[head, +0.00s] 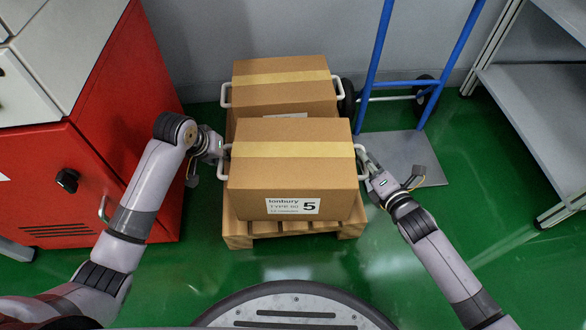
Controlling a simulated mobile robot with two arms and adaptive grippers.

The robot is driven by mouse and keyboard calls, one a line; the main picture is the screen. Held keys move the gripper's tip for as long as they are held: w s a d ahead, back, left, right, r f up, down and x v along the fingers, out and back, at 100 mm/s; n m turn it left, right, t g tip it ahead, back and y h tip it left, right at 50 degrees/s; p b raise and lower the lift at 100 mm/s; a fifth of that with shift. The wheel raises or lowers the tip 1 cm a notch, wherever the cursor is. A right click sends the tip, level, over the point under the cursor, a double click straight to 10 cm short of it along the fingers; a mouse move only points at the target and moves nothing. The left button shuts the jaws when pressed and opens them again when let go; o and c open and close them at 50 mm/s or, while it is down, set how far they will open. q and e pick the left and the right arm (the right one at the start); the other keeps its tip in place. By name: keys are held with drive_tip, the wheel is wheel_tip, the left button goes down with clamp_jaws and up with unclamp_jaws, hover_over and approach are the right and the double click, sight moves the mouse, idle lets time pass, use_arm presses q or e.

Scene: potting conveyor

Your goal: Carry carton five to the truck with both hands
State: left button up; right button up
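Carton five (292,182) is a brown box with tan tape, a white label reading "5" and white handles on its left and right sides. It is upright over the front of a wooden pallet (238,235); whether it rests on it or is slightly raised, I cannot tell. My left gripper (222,150) is at its left handle and my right gripper (368,166) at its right handle. The fingers are too small and partly hidden to show whether they are closed. The blue hand truck (376,50) stands behind right, its grey toe plate (400,150) on the floor.
A second taped carton (285,92) with white handles stands right behind carton five. A red cabinet (120,110) is close on the left. A grey metal shelf (540,110) stands on the right. Green floor (500,235) is free at the front right.

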use_arm(q)
clamp_jaws()
use_arm(e)
clamp_jaws()
use_arm(q)
drive_tip(key=shift+w+r, duration=0.15)
use_arm(e)
drive_tip(key=shift+w+r, duration=0.1)
drive_tip(key=shift+r, duration=0.1)
use_arm(q)
drive_tip(key=shift+r, duration=0.15)
use_arm(e)
drive_tip(key=shift+r, duration=0.15)
